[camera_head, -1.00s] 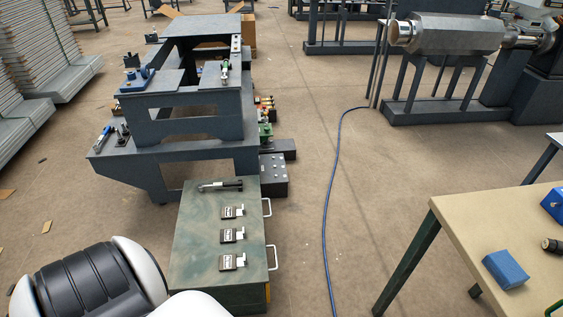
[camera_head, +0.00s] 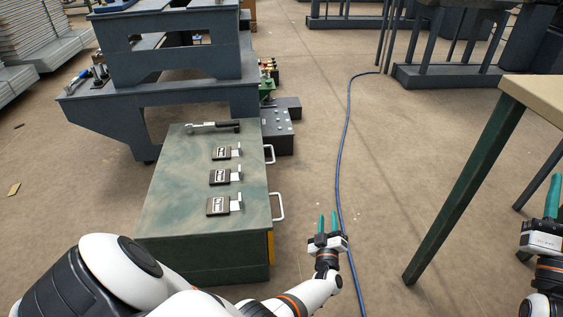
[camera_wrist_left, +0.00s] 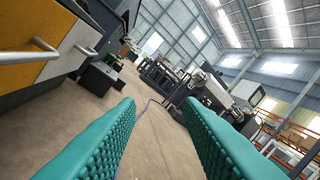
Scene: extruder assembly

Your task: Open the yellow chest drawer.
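The green chest (camera_head: 167,213) stands left of centre in the head view. A sliver of the yellow drawer (camera_head: 271,247) shows at its right side; its yellow front is clearer in the left wrist view (camera_wrist_left: 62,38). It looks shut. A pale handle (camera_head: 278,207) sticks out from the chest's near right side, and it also shows in the wrist view (camera_wrist_left: 38,54). My left gripper (camera_head: 328,216) is open and empty, right of the chest and apart from the handle, its teal fingers pointing away. My right gripper (camera_head: 552,196) is at the right edge, partly cut off.
A second handle (camera_head: 269,153) is farther back on the chest. Several labelled blocks (camera_head: 219,177) and a wrench-like tool (camera_head: 214,125) lie on its top. A blue hose (camera_head: 341,165) runs along the floor beyond my left gripper. A table (camera_head: 473,173) stands at right.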

